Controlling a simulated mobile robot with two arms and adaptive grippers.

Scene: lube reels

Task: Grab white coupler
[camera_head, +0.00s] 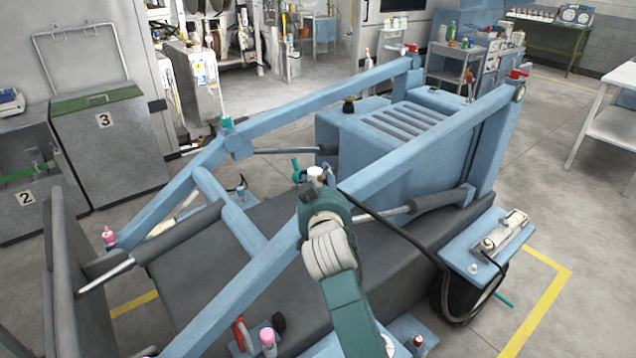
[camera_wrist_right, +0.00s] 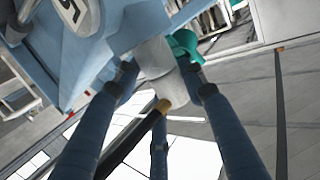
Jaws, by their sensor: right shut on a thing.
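The white coupler (camera_head: 314,171) sits at the tip of my right gripper (camera_head: 324,182) in the head view, beside the blue frame of the machine. In the right wrist view the white coupler (camera_wrist_right: 154,58) lies between the blue fingers of my right gripper (camera_wrist_right: 160,82), which is shut on it. A black hose with a brass-coloured end (camera_wrist_right: 162,106) runs down-left from it. A teal part (camera_wrist_right: 186,44) is close beside it. My own arm and fingers hide part of the coupler. My left gripper is not in view.
The blue loader-like machine (camera_head: 375,130) fills the middle. The black hose (camera_head: 395,232) runs from my right gripper to a coil under a blue side shelf (camera_head: 465,258). A pink-capped bottle (camera_head: 268,340) stands at the front. Grey floor is open at the right.

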